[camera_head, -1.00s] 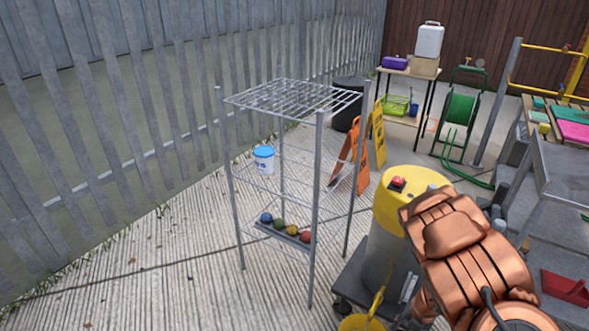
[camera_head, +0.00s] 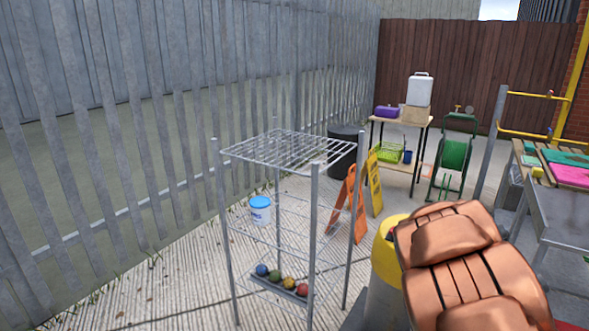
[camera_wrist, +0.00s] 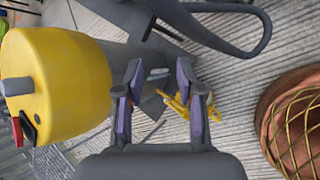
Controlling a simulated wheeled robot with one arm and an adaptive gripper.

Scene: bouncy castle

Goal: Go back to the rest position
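My gripper (camera_wrist: 161,100) shows in the wrist view with its two purple-padded fingers apart and nothing between them. The fingers point down toward the concrete ground and a dark cart. A yellow-topped grey drum (camera_wrist: 62,85) is to their left, apart from them. In the head view my copper-coloured arm fills the lower right and covers much of the same drum (camera_head: 384,270). The gripper itself is hidden in the head view.
A metal table (camera_head: 565,213) is at right. A fence runs along the left.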

